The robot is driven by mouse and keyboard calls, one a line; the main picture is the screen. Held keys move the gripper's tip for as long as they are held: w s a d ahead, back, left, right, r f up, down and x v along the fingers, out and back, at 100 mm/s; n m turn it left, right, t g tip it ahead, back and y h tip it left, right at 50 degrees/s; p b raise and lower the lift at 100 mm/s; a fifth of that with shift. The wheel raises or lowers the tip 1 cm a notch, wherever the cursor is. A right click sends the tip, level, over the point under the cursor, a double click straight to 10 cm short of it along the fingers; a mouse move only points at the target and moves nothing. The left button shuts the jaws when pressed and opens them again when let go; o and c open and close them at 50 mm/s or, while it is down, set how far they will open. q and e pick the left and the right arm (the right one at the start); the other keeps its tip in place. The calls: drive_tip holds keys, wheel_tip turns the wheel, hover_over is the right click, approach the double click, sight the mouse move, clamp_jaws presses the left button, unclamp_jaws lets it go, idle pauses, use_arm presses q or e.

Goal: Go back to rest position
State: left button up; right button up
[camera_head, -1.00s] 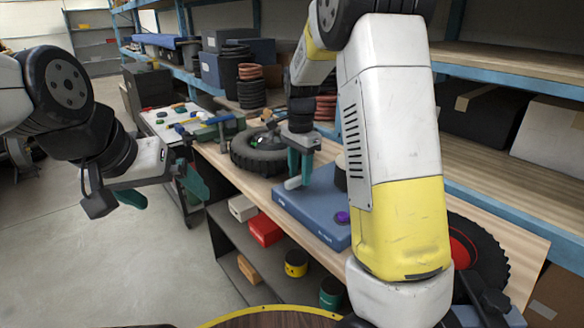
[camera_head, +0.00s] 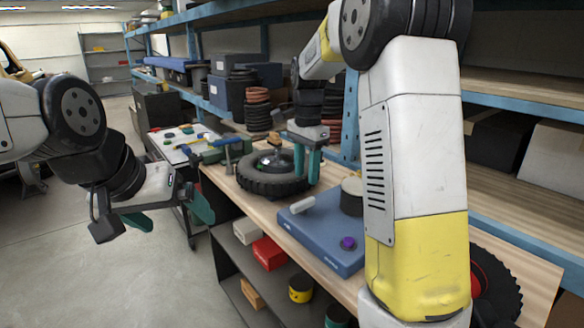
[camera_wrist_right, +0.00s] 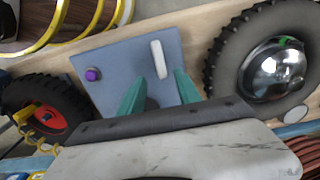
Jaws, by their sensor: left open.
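My left gripper (camera_head: 170,212) hangs over the floor at the left, its teal fingers wide apart and empty. My right gripper (camera_head: 307,165) is above the workbench, between the tyre and the blue case, fingers pointing down. Its teal fingers are apart with nothing held, and they also show in the right wrist view (camera_wrist_right: 160,95). A white bar (camera_head: 301,205) lies on the flat blue case (camera_head: 322,248), below and apart from the right fingers. It also shows on the case in the right wrist view (camera_wrist_right: 158,58). My right forearm hides part of the bench.
A black tyre (camera_head: 262,188) with a shiny dome lies on the bench (camera_head: 245,205). Blue-framed shelving (camera_head: 350,115) stands behind. A red-hubbed wheel (camera_head: 500,290) is at the right.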

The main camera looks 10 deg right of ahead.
drive_tip(key=s+d+r+n+t+y, duration=0.1)
drive_tip(key=s+n, duration=0.5)
drive_tip(key=s, duration=0.6)
drive_tip(key=s+r+n+t+y, duration=0.1)
drive_tip(key=s+r+n+t, duration=0.2)
drive_tip(key=s, duration=0.9)
drive_tip(key=n+t, duration=0.2)
drive_tip(key=n, duration=0.1)
drive_tip(key=shift+s+d+r+n, duration=0.15)
drive_tip(key=shift+d+r+n, duration=0.15)
drive_tip(key=shift+d, duration=0.1)
